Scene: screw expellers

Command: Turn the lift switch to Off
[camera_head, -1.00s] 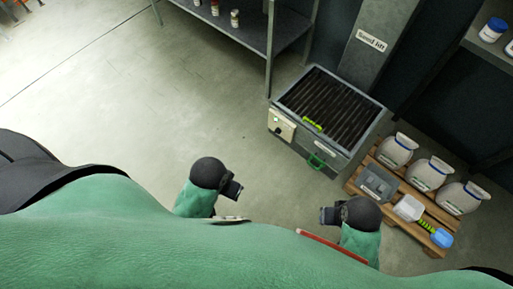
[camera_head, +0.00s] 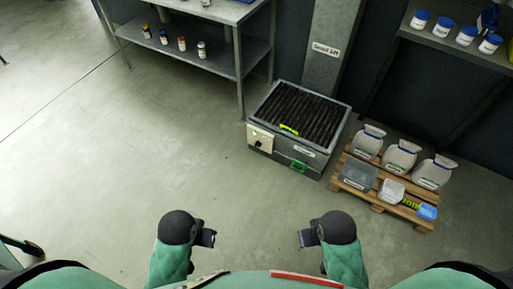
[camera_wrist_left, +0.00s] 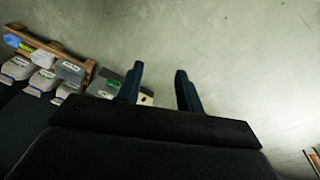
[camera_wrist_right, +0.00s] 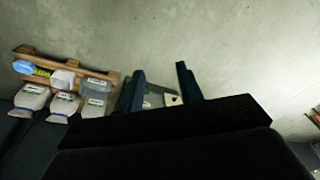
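The seed lift is a grey metal box with a dark slatted top grate (camera_head: 303,112) and a tall grey column (camera_head: 336,55) labelled "Seed lift" behind it. A cream switch panel (camera_head: 261,139) with a dark knob and a small green spot is on its left front corner. The knob's setting is too small to read. My left gripper (camera_head: 212,238) and right gripper (camera_head: 301,238) are in front of my body, well apart from the lift. Each wrist view shows two parted fingers, left (camera_wrist_left: 158,85) and right (camera_wrist_right: 162,85), with nothing between them.
A wooden pallet (camera_head: 385,192) with several white sacks, a grey bin and scoops stands right of the lift. A metal shelf table (camera_head: 215,60) with bottles stands behind left. A shelf with white jars (camera_head: 466,36) is at the upper right. The floor before the lift is clear.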

